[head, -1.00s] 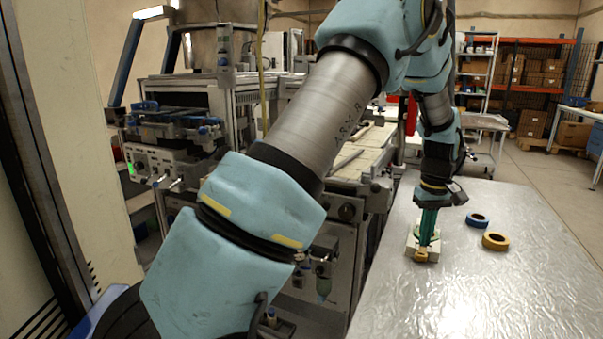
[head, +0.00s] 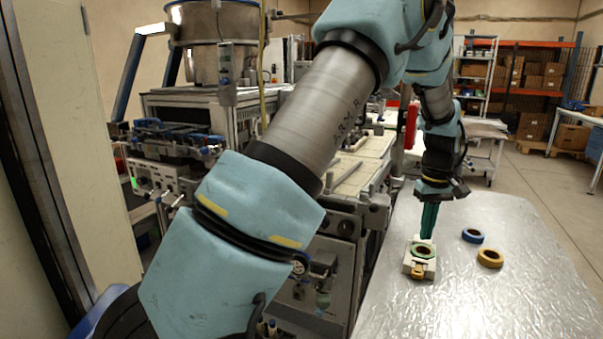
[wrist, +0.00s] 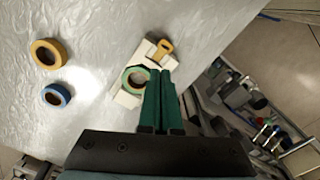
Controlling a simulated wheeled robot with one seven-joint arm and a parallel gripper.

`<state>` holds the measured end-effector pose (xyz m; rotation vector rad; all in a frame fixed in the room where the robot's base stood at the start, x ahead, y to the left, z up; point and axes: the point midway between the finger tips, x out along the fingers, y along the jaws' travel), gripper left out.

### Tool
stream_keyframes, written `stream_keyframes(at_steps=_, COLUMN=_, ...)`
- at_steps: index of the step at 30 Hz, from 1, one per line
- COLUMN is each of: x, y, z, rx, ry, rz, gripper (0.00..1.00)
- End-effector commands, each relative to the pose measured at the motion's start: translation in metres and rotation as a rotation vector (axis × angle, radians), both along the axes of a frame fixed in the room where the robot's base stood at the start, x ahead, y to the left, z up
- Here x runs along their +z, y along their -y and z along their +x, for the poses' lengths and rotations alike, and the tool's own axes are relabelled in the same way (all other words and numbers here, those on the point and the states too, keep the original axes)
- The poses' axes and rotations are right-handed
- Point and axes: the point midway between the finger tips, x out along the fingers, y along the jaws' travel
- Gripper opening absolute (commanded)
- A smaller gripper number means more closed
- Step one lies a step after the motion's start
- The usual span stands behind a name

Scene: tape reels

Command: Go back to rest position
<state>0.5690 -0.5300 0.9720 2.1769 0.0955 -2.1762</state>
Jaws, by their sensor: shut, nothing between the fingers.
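My gripper (head: 428,232) points down above the metal table (head: 470,295), with its green fingers shut and empty. It also shows in the wrist view (wrist: 160,78). Just below the fingertips is a cream holder (head: 407,265) with a green tape reel (head: 423,251) on it and a yellow part (head: 418,271) at its near end. In the wrist view the green reel (wrist: 133,80) lies beside the fingers, which hide part of the holder (wrist: 124,99). A blue tape reel (head: 472,236) and a yellow tape reel (head: 490,257) lie flat to the right of the holder.
A machine bench (head: 350,175) with equipment stands left of the table, close to my arm. The table's near part and right side are clear. Shelves with boxes (head: 535,75) stand far back, beyond open floor.

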Motion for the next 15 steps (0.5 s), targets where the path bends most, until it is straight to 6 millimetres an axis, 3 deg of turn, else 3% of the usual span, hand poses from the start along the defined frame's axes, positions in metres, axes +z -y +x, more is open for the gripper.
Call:
stream_keyframes(at_steps=5, x=0.0, y=-0.004, z=0.001, rx=0.001, ry=0.001, rz=-0.001, gripper=0.0)
stream_keyframes(at_steps=8, x=0.005, y=-0.027, z=0.007, rx=-0.002, ry=0.006, rz=-0.007, gripper=0.0)
stream_keyframes(at_steps=11, x=0.014, y=-0.078, z=0.014, rx=-0.013, ry=0.017, rz=-0.017, gripper=0.0)
stream_keyframes(at_steps=15, x=0.027, y=-0.178, z=0.006, rx=-0.05, ry=0.047, rz=-0.031, gripper=0.0)
